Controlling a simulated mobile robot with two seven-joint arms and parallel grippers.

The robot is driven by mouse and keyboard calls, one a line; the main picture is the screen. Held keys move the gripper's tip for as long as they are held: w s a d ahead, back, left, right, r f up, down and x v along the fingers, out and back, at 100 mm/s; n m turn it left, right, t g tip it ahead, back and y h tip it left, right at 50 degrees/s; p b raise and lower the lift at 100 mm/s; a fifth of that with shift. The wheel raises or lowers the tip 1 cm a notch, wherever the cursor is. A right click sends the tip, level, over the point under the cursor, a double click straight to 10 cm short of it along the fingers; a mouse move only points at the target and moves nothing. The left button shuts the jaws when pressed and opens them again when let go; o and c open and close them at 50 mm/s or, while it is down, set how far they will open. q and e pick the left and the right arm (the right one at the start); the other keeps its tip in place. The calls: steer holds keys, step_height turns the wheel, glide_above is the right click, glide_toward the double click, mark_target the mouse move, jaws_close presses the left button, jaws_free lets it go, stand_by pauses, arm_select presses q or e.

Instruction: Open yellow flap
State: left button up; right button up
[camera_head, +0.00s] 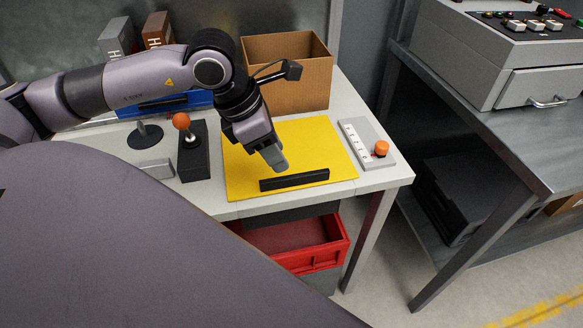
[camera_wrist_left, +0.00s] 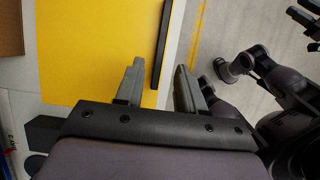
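The yellow flap (camera_head: 248,165) lies flat on the white table, with a long black bar handle (camera_head: 295,180) along its front edge. My left gripper (camera_head: 278,162) is above the flap, just behind the handle in the head view. In the left wrist view its two fingers (camera_wrist_left: 158,88) are spread, with nothing held between them. The handle (camera_wrist_left: 161,45) lies ahead, in line with the gap between the fingers, and the flap (camera_wrist_left: 95,50) spreads to the left. Whether a finger touches the flap is unclear. Dark finger-like parts, probably my right gripper (camera_wrist_left: 306,22), show only at the picture's edge.
A cardboard box (camera_head: 290,75) stands behind the flap. A joystick (camera_head: 192,150) is left of it, and a switch panel with an orange knob (camera_head: 365,143) right of it. A red bin (camera_head: 300,248) is below the table. A console (camera_head: 500,55) stands on another bench.

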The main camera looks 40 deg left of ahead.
mark_target(292, 176)
arm_select(q)
steer(key=x, duration=0.7)
steer(key=shift+r, duration=0.1)
jaws_close()
